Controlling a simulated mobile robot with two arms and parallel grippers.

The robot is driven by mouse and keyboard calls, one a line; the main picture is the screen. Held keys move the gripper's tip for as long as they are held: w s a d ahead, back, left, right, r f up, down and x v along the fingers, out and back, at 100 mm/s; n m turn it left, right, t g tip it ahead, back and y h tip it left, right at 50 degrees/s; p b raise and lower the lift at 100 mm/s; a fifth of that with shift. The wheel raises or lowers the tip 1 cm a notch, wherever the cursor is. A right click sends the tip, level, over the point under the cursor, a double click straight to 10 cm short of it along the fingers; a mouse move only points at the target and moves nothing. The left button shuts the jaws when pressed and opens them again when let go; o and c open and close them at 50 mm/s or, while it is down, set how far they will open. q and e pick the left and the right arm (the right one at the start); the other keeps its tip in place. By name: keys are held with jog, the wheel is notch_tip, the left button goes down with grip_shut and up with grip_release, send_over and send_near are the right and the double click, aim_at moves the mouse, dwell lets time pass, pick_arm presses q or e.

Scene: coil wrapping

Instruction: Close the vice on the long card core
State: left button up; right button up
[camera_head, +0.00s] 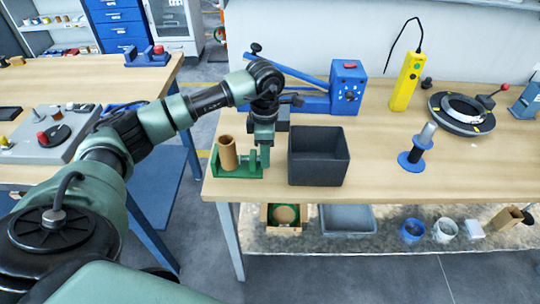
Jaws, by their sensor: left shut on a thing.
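A brown card core (227,153) stands upright at the left end of a green vice (236,174), near the front left corner of the right-hand bench. My left gripper (264,145) reaches down from above at the right end of the vice. It is shut on the green part there, which looks like the vice's handle. The fingertips are small and partly hidden, so the exact grip is unclear. Whether the jaws touch the core cannot be told. My right gripper is not in view.
A black bin (319,158) stands just right of the vice. Behind is a blue machine (347,88) with a long lever. A yellow pendant (407,80), a blue-based spindle (416,152) and a round black turntable (461,113) stand farther right. The bench front centre is clear.

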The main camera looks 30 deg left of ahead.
pick_arm(q)
jog(key=shift+w, duration=0.1)
jog(key=shift+r+g+h, duration=0.1)
jog(key=shift+g+h, duration=0.2)
jog(key=shift+w+a+g+h, duration=0.1)
jog(key=shift+w+g+h, duration=0.15)
jog(key=shift+g+h, duration=0.4)
jog(key=shift+f+g, duration=0.25)
jog(key=shift+g, duration=0.1)
jog(key=shift+r+g+b, duration=0.1)
jog(key=shift+g+b, duration=0.2)
jog(key=o, duration=0.8)
